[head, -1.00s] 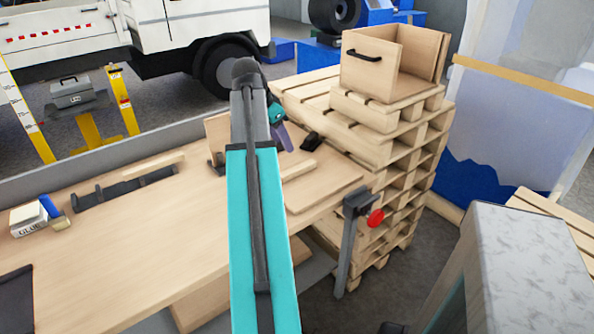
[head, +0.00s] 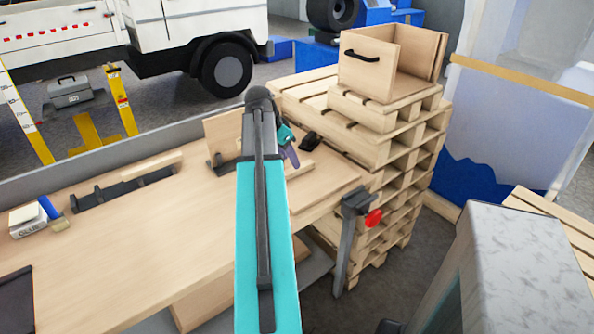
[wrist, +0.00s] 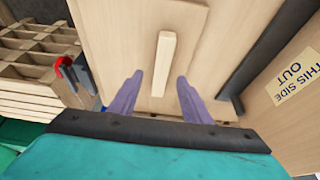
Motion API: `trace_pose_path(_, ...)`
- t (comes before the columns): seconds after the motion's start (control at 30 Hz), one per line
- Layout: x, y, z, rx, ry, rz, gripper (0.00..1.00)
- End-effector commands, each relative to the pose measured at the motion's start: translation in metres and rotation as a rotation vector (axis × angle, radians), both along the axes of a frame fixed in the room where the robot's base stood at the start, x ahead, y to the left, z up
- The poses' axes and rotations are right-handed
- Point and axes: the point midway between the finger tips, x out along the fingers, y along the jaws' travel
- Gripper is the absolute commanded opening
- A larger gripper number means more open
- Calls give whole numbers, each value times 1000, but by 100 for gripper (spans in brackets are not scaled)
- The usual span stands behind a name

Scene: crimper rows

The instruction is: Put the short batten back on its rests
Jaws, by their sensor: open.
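A short pale wooden batten (wrist: 165,62) lies on a flat board at the right end of the bench. Part of it shows past my arm in the head view (head: 300,168). My gripper (wrist: 160,76) is open, its purple fingers pointing at the batten. In the wrist view the batten's near end appears between the fingertips, with gaps on both sides; how far above it they are, I cannot tell. In the head view my gripper (head: 291,152) is partly behind my arm. A dark rack with upright pegs (head: 125,190) stands on the bench, another pale batten (head: 152,164) along its back.
An upright wooden panel (head: 223,135) stands beside my arm; its "THIS SIDE OUT" label (wrist: 296,78) shows in the wrist view. A red-knobbed clamp (head: 357,218) is at the bench's front edge. Stacked pallets (head: 400,165) stand to the right. The bench middle is clear.

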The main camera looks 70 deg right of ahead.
Motion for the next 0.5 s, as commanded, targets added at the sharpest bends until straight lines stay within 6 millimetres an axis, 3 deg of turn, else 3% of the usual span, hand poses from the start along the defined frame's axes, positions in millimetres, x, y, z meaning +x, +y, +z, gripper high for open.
trace_pose_path(0.5,-2,-2,-5,0,0,-1,44)
